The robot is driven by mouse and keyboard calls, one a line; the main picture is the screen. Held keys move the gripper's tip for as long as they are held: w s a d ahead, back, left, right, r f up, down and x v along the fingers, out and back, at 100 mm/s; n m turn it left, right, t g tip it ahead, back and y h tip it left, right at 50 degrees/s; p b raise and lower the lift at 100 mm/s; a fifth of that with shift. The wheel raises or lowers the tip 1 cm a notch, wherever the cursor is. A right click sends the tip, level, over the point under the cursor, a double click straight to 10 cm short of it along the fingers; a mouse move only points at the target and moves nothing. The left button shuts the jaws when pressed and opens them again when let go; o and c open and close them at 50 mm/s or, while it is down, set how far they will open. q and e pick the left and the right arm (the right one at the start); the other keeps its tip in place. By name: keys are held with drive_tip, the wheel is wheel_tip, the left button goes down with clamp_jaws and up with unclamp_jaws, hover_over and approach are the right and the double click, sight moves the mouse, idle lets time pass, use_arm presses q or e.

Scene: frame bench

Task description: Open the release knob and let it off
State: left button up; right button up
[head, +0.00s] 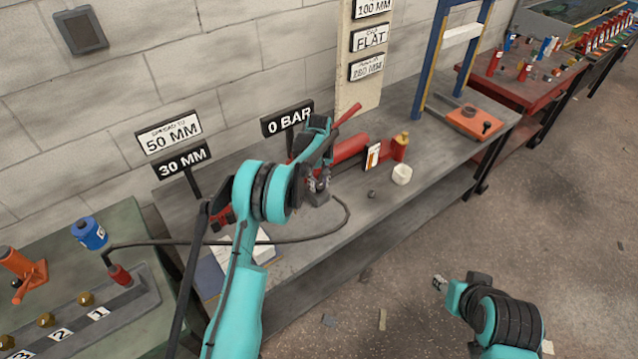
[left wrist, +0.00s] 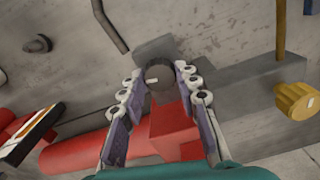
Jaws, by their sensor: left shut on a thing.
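The release knob (left wrist: 158,74) is a dark round knob with a pale mark, at the front of the red pump (left wrist: 85,143) in the left wrist view. My left gripper (left wrist: 158,78) is shut on the knob, with one finger on each side. In the head view my left gripper (head: 318,184) is at the near end of the pump (head: 350,149), and my arm hides the knob and part of the pump. A sign behind the pump reads 0 BAR (head: 287,119). My right gripper (head: 440,283) is low at the right, over the floor; its jaws are too small to read.
A dark hose (head: 300,239) runs over the bench (head: 400,190) to the left table. A red bottle (head: 399,147), a white roll (head: 402,174) and a small dark nut (head: 372,194) stand right of the pump. Sign posts reading 50 MM (head: 168,133) and 30 MM (head: 183,161) stand left.

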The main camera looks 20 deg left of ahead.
sight(319, 185)
use_arm(q)
drive_tip(key=o, duration=1.2)
drive_tip(key=shift+c, duration=0.2)
wheel_tip(319, 185, up, 12)
